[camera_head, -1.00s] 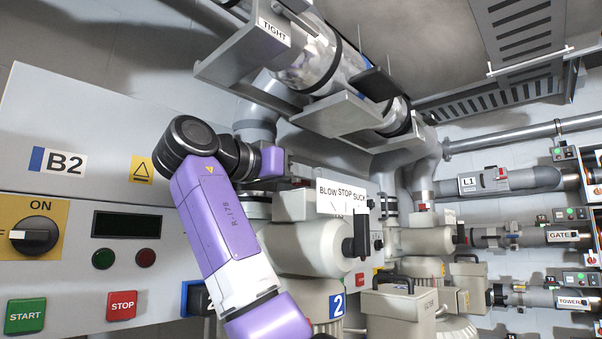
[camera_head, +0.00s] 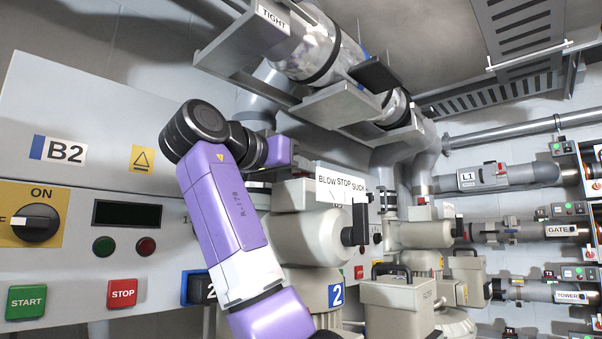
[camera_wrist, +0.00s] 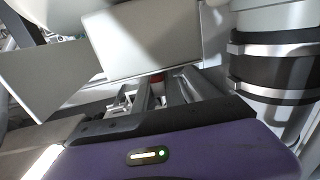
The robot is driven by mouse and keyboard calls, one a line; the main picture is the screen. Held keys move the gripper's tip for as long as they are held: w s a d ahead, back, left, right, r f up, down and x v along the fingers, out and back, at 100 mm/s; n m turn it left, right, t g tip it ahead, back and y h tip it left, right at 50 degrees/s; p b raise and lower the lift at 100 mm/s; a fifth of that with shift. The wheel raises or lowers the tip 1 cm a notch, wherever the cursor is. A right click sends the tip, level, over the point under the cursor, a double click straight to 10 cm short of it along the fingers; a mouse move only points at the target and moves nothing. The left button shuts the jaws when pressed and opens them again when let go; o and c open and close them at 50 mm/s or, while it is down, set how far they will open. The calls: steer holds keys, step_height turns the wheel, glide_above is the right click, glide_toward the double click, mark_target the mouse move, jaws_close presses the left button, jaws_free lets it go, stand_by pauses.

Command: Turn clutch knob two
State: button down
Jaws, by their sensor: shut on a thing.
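My gripper (camera_wrist: 157,97) shows in the wrist view beyond my purple wrist housing, its grey fingers shut around a small red piece (camera_wrist: 158,71), which I take to be clutch knob two. Only a sliver of the red shows, so I cannot tell which way it is turned. In the head view my wrist reaches to the top of blower two (camera_head: 305,235), at the foot of its pipe, and hides the fingers and the knob. A blue number 2 plate (camera_head: 336,295) marks this blower.
A black handle (camera_head: 357,223) stands in front of the BLOW STOP SUCK plate (camera_head: 341,184), clear of my arm. A banded pipe (camera_wrist: 277,60) is close on the right in the wrist view. Grey brackets (camera_head: 335,104) hang overhead. The B2 control panel (camera_head: 95,110) is at left.

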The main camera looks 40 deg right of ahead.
steer(key=n+t+b, duration=0.1)
steer(key=t+b, duration=0.1)
steer(key=n+t+y+b, duration=0.1)
steer(key=n+t, duration=0.1)
steer(key=shift+s+f+t+b, duration=0.1)
steer(key=shift+f+t+b, duration=0.1)
steer(key=shift+t+b, duration=0.2)
steer(key=n+t+y+b, duration=0.2)
steer(key=n+t+y, duration=0.1)
steer(key=t, duration=0.1)
steer(key=shift+s+r+n+t, duration=0.1)
steer(key=shift+n+t, duration=0.3)
steer(key=n+t+y, duration=0.2)
steer(key=n+t+y+b, duration=0.1)
steer(key=n+t+y, duration=0.1)
steer(key=y, duration=0.1)
steer(key=shift+d+r+y, duration=0.15)
steer(key=shift+y, duration=0.15)
steer(key=shift+n+t+y, duration=0.5)
steer(key=shift+n+y, duration=0.6)
steer(key=shift+y, duration=0.4)
steer(key=shift+n+t+y, duration=0.5)
steer(key=shift+n+y, duration=0.6)
steer(key=shift+y, duration=0.4)
steer(key=c, duration=1.4)
jaws_free()
